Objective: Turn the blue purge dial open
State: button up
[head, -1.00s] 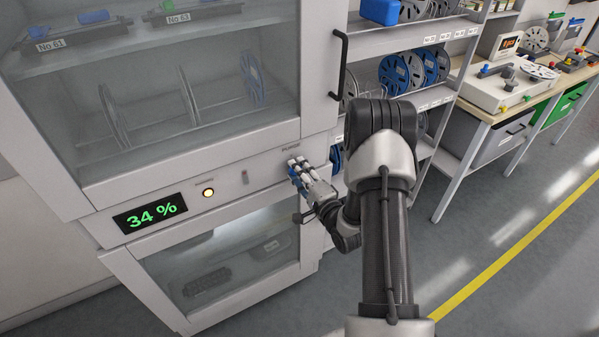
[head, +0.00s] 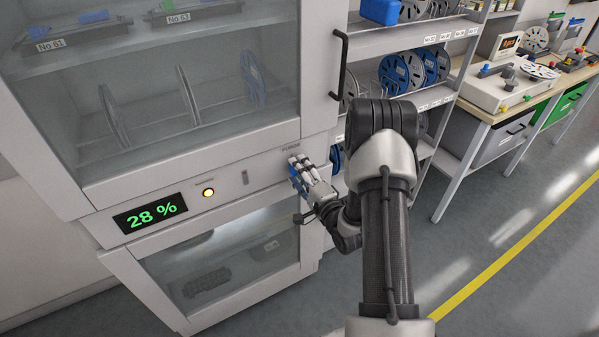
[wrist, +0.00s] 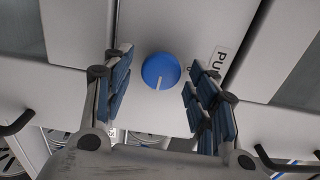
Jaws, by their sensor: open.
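The blue purge dial (wrist: 160,71) is round with a white pointer line and sits on the cabinet's light front panel. In the wrist view its pointer aims toward the lower edge, slightly left. My gripper (wrist: 162,92) is open, with a blue-padded finger on each side of the dial and a gap to both. I cannot tell how far the fingertips reach past the dial face. In the head view my gripper (head: 298,170) is at the panel below the PURGE label and hides the dial.
The cabinet display (head: 150,212) reads 28 % in green. A lit round button (head: 208,192) is beside it. A black door handle (head: 339,64) stands out above my gripper. A shelf of reels (head: 412,68) is to the right.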

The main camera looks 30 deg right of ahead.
jog(key=s, duration=1.1)
jog(key=shift+s+d, duration=0.2)
jog(key=shift+s, duration=0.2)
jog(key=shift+w, duration=0.1)
jog(key=w+a+r+n+g, duration=0.2)
jog(key=w+r+n+g, duration=0.3)
jog(key=n, duration=0.3)
jog(key=s+a+r+n+g+h, duration=0.3)
jog(key=s+r+n, duration=0.1)
jog(key=r, duration=0.4)
jog(key=s+a+r+n+g, duration=0.1)
jog(key=s+a+r+n, duration=0.1)
jog(key=s+a, duration=0.2)
jog(key=s+a+r+n+g+y, duration=0.1)
jog(key=s+a, duration=0.3)
jog(key=s, duration=0.7)
jog(key=s+a+r+n+g+y, duration=0.1)
jog(key=s+a+r+n+g, duration=0.1)
jog(key=s, duration=0.6)
jog(key=a+r+g, duration=0.1)
jog(key=a, duration=0.1)
jog(key=shift+a+r+n, duration=0.3)
jog(key=shift+r+n, duration=0.1)
